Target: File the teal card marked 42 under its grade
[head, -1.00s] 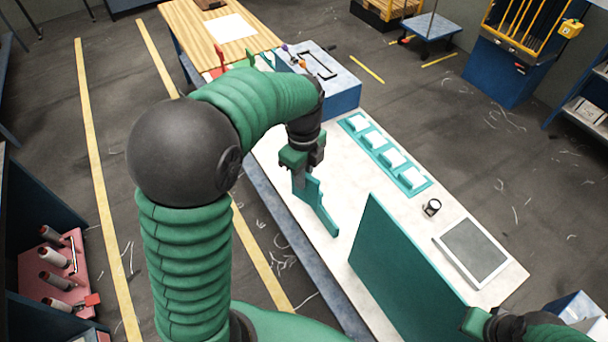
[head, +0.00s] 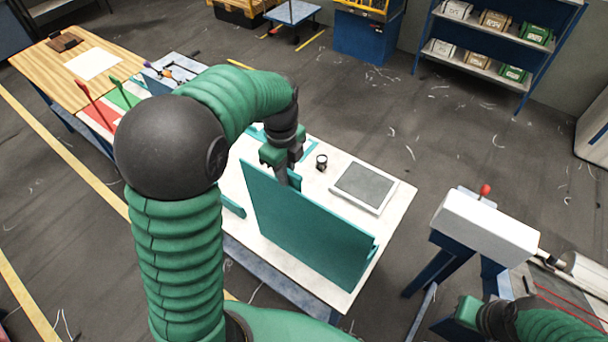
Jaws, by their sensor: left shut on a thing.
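My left gripper (head: 284,178) points down at the far top edge of a large upright teal panel (head: 310,235) on the white table. It is shut on a small teal piece (head: 295,180), mostly hidden by the fingers and the panel. No number 42 is legible, so I cannot tell whether this piece is the card. Another low teal piece (head: 233,207) shows on the table left of the panel. My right gripper (head: 468,311) is at the lower right, off the table; its fingers do not show. A teal tray (head: 312,149) is mostly hidden behind my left arm.
A small dark round item (head: 321,162) and a grey-topped white pad (head: 363,187) lie on the white table (head: 392,207). A white machine on blue legs (head: 487,224) stands right of it. Red and green sections with upright pegs lie at the far left.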

